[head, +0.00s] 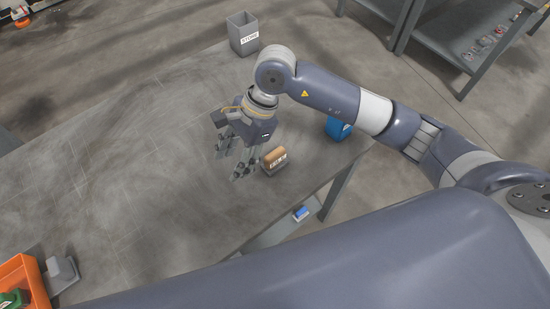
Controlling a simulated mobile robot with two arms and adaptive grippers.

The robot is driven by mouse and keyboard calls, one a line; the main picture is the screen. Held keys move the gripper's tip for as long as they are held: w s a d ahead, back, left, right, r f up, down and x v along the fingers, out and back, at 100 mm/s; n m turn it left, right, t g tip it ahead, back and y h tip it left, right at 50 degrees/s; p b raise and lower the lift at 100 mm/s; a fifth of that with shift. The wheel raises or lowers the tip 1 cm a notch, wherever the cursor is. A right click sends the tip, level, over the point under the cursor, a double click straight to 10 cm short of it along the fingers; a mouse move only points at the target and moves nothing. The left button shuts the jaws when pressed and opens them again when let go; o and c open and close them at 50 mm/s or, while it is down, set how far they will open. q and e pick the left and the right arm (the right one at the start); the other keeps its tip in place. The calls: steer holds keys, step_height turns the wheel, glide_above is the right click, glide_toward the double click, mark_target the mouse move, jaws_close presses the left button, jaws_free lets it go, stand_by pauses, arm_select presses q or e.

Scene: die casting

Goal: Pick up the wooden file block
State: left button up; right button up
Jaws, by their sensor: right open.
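The wooden file block (275,154) is a small orange-brown piece near the right edge of the grey table (130,150). It sits on or in a small grey holder (276,168) with a white label too small to read. My right gripper (231,164) is just left of the block, with its fingers pointing down and spread apart. It is open and nothing shows between its fingers. The gripper and block look close, but I cannot tell whether they touch. My left gripper is not in view.
A grey bin (243,34) labelled STORE stands at the table's far edge. A blue container (338,129) is to the right, partly behind my right arm. An orange crate (32,277) and a grey block (64,272) are at lower left. The table's middle is clear.

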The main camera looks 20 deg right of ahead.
mark_target(275, 154)
steer(key=w+d+h, duration=0.1)
steer(key=d, duration=0.2)
steer(key=w+d+h, duration=0.1)
steer(key=d+h, duration=0.1)
steer(key=d, duration=0.2)
steer(key=w+d+f+t+h, duration=0.1)
steer(key=d+h, duration=0.1)
steer(key=d, duration=0.1)
steer(key=shift+w+d, duration=0.25)
steer(key=shift+w, duration=0.1)
step_height(275, 154, down, 4)
steer(key=shift+d+f+p, duration=0.1)
steer(key=shift+f+p, duration=0.15)
steer(key=shift+p, duration=0.4)
step_height(275, 154, down, 5)
steer(key=shift+w+r+p, duration=0.1)
steer(key=shift+r+p, duration=0.05)
steer(key=shift+p, duration=1)
steer(key=shift+f, duration=0.5)
jaws_close()
